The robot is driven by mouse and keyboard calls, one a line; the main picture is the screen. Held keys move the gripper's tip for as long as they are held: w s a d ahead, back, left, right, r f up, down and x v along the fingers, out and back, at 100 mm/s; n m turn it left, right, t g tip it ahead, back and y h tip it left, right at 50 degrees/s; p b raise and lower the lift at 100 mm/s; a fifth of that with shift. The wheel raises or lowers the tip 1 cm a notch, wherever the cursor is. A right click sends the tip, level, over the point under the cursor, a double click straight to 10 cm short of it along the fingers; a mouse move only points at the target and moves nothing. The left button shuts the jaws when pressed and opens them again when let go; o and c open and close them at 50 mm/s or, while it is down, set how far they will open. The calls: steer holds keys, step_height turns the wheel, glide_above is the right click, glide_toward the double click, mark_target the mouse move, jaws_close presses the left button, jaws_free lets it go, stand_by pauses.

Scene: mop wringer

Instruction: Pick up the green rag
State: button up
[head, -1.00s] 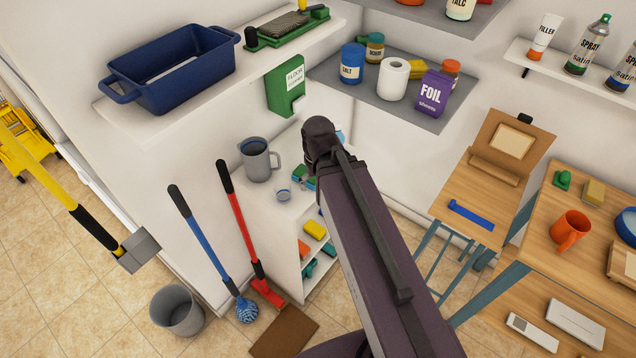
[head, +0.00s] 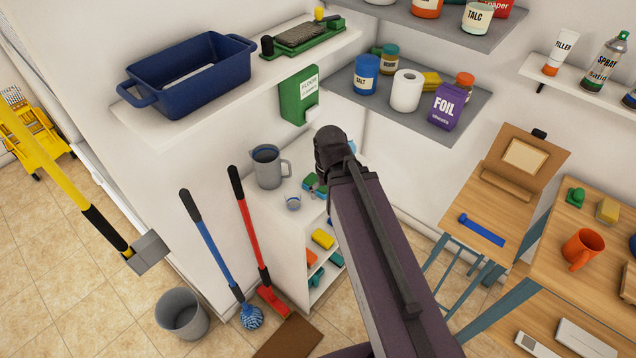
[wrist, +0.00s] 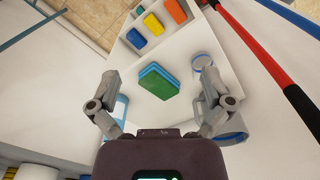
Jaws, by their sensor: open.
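A small green block-like piece with a blue layer (wrist: 157,82) lies on the white cabinet top in the wrist view. It is the only green thing between my fingers there; I cannot tell if it is a folded rag or a sponge. In the head view it shows partly (head: 310,181), left of my arm. My gripper (wrist: 160,79) is open and empty, with its fingers spread to either side of the green piece in the picture and apart from it. In the head view my arm hides the fingers.
A grey jug (head: 268,168) and small cup (head: 293,203) stand on the cabinet top (head: 262,198), left of the green piece. A pale-blue object (wrist: 122,106) is by my left finger. Yellow (head: 322,239) and other coloured pieces fill the shelves below. Red (head: 248,225) and blue-handled mops lean nearby.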

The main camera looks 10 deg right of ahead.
stand_by(0.5)
steer(key=n, duration=0.8)
glide_above(316, 182)
steer(key=shift+f, duration=0.2)
step_height(316, 182, down, 8)
steer(key=b, duration=0.8)
steer(key=shift+f+b, duration=0.15)
steer(key=shift+b, duration=0.15)
